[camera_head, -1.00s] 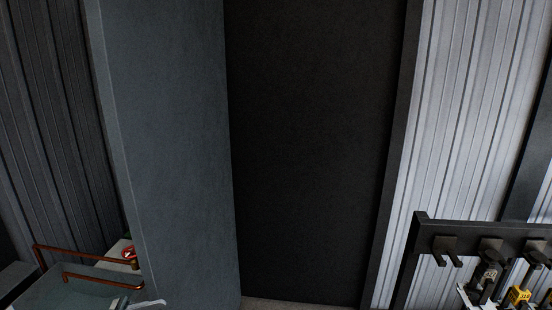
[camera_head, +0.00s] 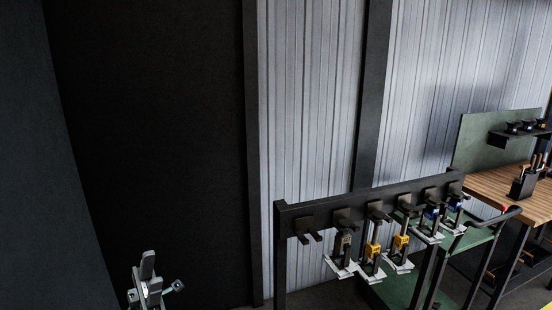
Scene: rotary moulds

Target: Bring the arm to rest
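My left gripper (camera_head: 148,281) shows at the bottom left of the head view, in grey metal, pointing upward. Only its upper end is in the picture, in front of the dark panel. I see nothing held in it. The angle does not show clearly whether its fingers are apart or together. My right gripper is not in view.
A dark rack (camera_head: 370,200) stands right of centre, with several tools hanging from it, some with yellow blocks (camera_head: 401,242). A green cart (camera_head: 388,291) is behind it. A wooden workbench (camera_head: 500,192) with a black tool holder (camera_head: 523,185) is at the far right. A grey partition (camera_head: 25,160) fills the left edge.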

